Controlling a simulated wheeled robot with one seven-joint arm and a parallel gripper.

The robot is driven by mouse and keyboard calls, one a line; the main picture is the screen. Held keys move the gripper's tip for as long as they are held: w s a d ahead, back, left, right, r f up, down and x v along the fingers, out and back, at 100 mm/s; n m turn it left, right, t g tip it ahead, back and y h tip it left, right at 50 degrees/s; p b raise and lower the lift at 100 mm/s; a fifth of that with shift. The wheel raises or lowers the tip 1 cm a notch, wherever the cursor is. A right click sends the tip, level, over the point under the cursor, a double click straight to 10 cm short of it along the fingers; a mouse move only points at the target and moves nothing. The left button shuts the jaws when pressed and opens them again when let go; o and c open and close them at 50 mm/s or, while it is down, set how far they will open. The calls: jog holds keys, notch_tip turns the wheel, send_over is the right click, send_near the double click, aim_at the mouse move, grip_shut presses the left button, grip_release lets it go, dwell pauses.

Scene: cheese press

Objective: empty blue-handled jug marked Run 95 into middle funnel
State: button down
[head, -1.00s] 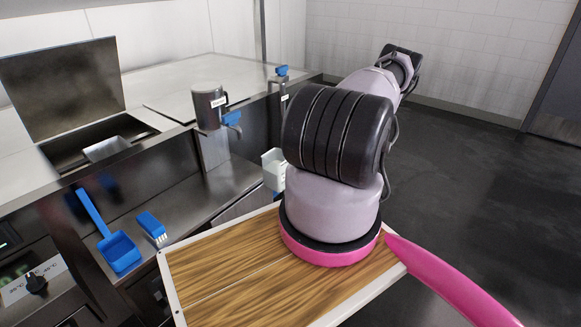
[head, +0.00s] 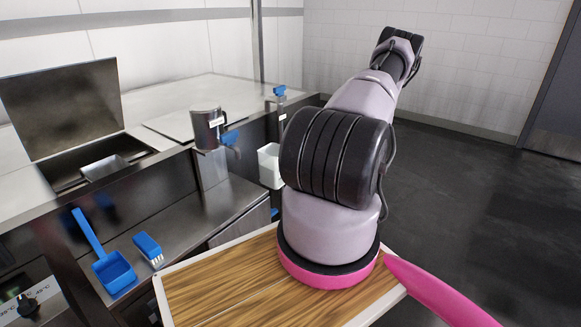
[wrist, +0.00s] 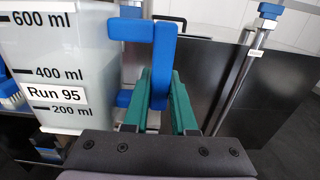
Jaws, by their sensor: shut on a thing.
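The jug marked Run 95 (wrist: 50,100) is translucent white with volume marks and stands out at the left of the wrist view. Its blue handle (wrist: 165,50) is between the green fingers of my gripper (wrist: 158,102), which is shut on it. The jug looks roughly upright. In the head view a white container (head: 269,165), apparently this jug, shows just left of my arm, which hides my gripper. I cannot make out the middle funnel in either view.
A labelled steel mug (head: 206,130) stands near a blue tap (head: 230,138). A steel post with a blue top (head: 279,91) rises behind. A blue scoop (head: 113,272) and blue brush (head: 148,248) lie on the left counter. A wooden-topped surface (head: 220,290) is in front.

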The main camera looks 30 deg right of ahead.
jog(key=shift+r, duration=4.85)
